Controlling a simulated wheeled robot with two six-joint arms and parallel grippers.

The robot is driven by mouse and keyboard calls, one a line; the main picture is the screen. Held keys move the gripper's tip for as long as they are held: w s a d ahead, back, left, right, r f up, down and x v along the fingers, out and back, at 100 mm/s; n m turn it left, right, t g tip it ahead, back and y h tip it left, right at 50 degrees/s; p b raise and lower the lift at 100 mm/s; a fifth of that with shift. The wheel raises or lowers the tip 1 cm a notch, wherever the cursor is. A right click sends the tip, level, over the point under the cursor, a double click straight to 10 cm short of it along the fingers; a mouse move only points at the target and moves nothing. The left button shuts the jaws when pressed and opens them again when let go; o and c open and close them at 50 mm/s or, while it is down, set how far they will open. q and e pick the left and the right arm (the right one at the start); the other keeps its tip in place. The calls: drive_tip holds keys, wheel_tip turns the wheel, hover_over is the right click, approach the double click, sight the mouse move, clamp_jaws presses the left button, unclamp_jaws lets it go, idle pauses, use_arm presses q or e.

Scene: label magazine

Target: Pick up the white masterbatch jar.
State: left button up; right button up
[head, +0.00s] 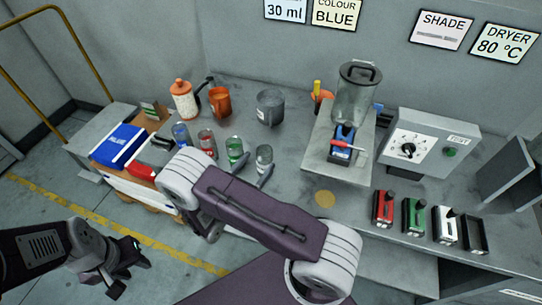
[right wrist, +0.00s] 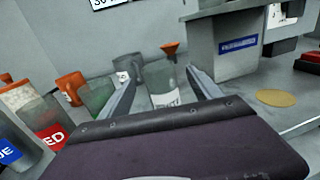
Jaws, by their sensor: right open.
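The white masterbatch jar (head: 264,158) is a clear jar with greyish contents, upright at the right end of a row of jars on the bench. In the right wrist view the jar (right wrist: 165,97) shows a white label, partly readable, between my finger lines. My right gripper (right wrist: 161,75) is open, with one finger on each side of the jar in the picture; I cannot tell whether they touch it. In the head view my right arm hides part of this gripper. My left gripper (head: 122,268) hangs low at the left, away from the bench; its jaw opening is unclear.
Green (head: 235,149), red (head: 207,142) and blue (head: 181,134) jars stand left of the white one. A grey mug (head: 270,107) and orange jug (head: 220,103) stand behind. The blender's platform (head: 318,167) is to the right. Bench near the yellow disc (head: 325,198) is clear.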

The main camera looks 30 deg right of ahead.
sight(268, 149)
drive_tip(key=x, duration=0.4)
drive_tip(key=shift+w+d+f+p, duration=0.1)
drive_tip(key=shift+d+p, duration=0.1)
drive_tip(key=shift+p, duration=0.15)
drive_tip(key=x, duration=0.3)
drive_tip(key=shift+w+p, duration=0.1)
drive_tip(key=shift+p, duration=0.3)
drive_tip(key=shift+w+d+f, duration=0.15)
drive_tip(key=shift+w+d, duration=0.1)
drive_tip(key=shift+d, duration=0.2)
drive_tip(key=shift+a, duration=0.15)
drive_tip(key=c, duration=1)
clamp_jaws()
